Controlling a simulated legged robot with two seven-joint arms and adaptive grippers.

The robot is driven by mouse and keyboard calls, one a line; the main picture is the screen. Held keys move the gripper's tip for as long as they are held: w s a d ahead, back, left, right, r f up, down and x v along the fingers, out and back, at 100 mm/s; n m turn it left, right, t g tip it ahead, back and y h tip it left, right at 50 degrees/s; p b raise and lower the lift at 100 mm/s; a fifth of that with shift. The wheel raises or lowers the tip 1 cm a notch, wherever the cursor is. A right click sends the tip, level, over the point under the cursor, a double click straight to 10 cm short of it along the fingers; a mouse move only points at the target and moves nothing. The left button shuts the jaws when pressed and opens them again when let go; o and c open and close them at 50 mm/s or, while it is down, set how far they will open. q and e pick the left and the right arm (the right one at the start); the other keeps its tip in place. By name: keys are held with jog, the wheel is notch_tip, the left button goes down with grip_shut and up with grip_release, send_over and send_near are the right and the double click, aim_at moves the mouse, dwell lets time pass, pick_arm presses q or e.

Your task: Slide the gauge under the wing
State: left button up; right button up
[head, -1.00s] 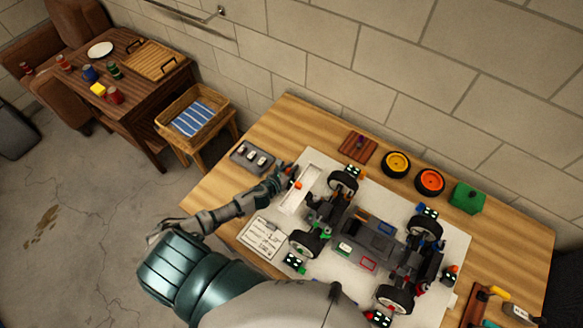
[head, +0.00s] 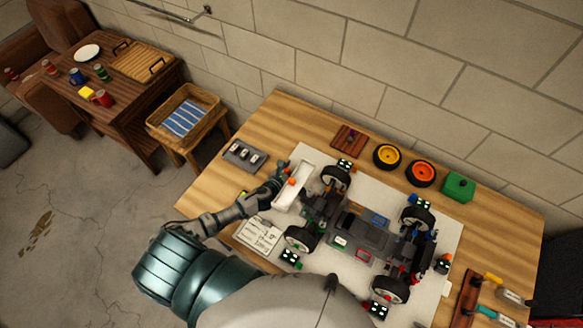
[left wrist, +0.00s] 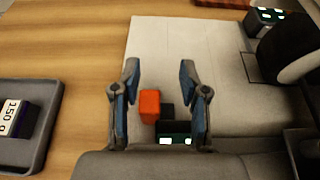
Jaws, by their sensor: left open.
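The racecar (head: 362,235) stands on a pale sheet on the wooden table. A small orange block (head: 291,182) with a dark piece beside it is at the sheet's left end. In the left wrist view, the orange block (left wrist: 150,106) and dark piece (left wrist: 174,130) with lit white squares lie between my left fingers. I cannot tell whether this is the gauge. A white panel (head: 297,190) lies by the gripper; I cannot tell whether it is the wing. My left gripper (head: 280,178) is open, its fingers apart on either side of the block. My right gripper is out of view.
A grey tray (head: 243,154) with labelled weights is left of the gripper. A written card (head: 259,236) lies in front. Loose wheels (head: 387,156) and a green box (head: 459,187) line the back. Tools (head: 485,290) lie at right. Bare wood (head: 262,120) shows at the back left.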

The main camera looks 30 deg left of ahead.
pick_arm(q)
jog(key=v, duration=1.1)
jog(key=shift+f, duration=0.15)
jog(key=shift+s+d+r, duration=0.1)
jog(key=shift+s+r, duration=0.2)
jog(key=shift+s, duration=0.15)
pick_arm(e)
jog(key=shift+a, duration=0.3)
pick_arm(q)
jog(key=shift+a+f, duration=0.1)
jog(key=shift+a, duration=0.15)
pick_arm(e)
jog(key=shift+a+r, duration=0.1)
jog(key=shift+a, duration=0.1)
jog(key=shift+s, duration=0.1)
